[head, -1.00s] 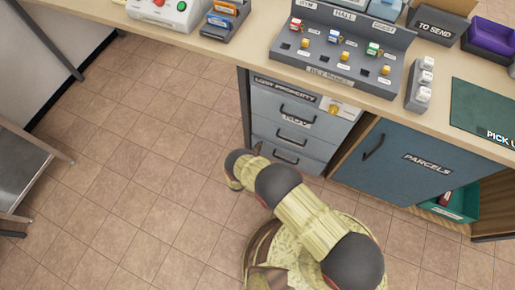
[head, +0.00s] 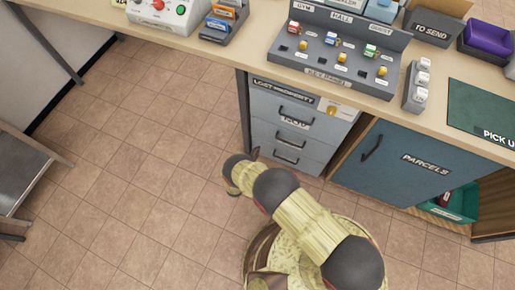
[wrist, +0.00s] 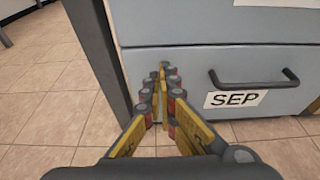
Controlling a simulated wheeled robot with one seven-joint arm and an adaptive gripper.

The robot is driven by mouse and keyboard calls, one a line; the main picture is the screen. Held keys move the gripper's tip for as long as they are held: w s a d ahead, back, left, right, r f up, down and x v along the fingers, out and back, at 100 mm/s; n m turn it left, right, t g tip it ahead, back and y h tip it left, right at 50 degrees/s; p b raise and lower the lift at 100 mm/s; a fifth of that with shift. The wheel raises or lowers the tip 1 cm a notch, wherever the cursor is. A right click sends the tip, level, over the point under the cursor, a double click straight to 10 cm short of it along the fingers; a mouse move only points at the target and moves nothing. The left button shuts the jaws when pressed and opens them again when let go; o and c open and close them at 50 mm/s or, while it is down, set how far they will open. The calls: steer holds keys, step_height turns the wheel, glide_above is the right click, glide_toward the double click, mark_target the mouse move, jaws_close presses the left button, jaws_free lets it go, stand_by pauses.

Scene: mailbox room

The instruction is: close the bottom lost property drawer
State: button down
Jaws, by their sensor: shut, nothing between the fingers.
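The lost property drawer unit (head: 283,89) stands under the desk, a grey stack of drawers with dark handles. The bottom drawer (head: 293,149) is lowest; its front, labelled SEP, fills the right of the wrist view (wrist: 190,65). In the wrist view its front looks nearly in line with the drawer above; I cannot tell whether a small gap is left. My gripper (wrist: 160,75) is shut and empty, its fingertips in front of the drawer's lower left part, left of the handle (wrist: 255,79). Whether they touch it is unclear. In the head view my wrist hides most of the gripper.
A dark desk leg (head: 244,112) stands just left of the drawers. The blue PARCELS cupboard (head: 405,160) is to their right, with a green crate (head: 455,207) beyond. A grey metal stool (head: 18,170) is at far left. The tiled floor between is open.

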steer(key=p+v, duration=0.3)
steer(key=v, duration=0.7)
steer(key=shift+s, duration=0.15)
steer(key=shift+f, duration=0.1)
steer(key=s+d+r+m+g+h, duration=0.3)
steer(key=s+d+m+g+h, duration=0.2)
steer(key=s+d, duration=0.45)
step_height(320, 180, up, 44)
steer(key=s+d+m+g+y+p, duration=0.2)
steer(key=d+m+g+y, duration=0.15)
steer(key=m+g, duration=1.05)
steer(key=s+d+r+m+t+y, duration=0.2)
steer(key=s+d+r+m+t, duration=0.1)
steer(key=r, duration=0.8)
steer(key=s+d+r+m+t+y+p, duration=0.1)
steer(key=s+d+r+m+t+y, duration=0.1)
steer(key=r, duration=0.9)
steer(key=s+d+r+m+t+y+p, duration=0.1)
steer(key=s+d+r+m+t, duration=0.3)
steer(key=r, duration=0.7)
steer(key=d+m+t+y, duration=0.1)
steer(key=d+m+t, duration=0.1)
steer(key=d+m, duration=0.2)
steer(key=shift+d+r+y, duration=0.2)
steer(key=shift+r+y, duration=0.1)
steer(key=shift+y, duration=0.05)
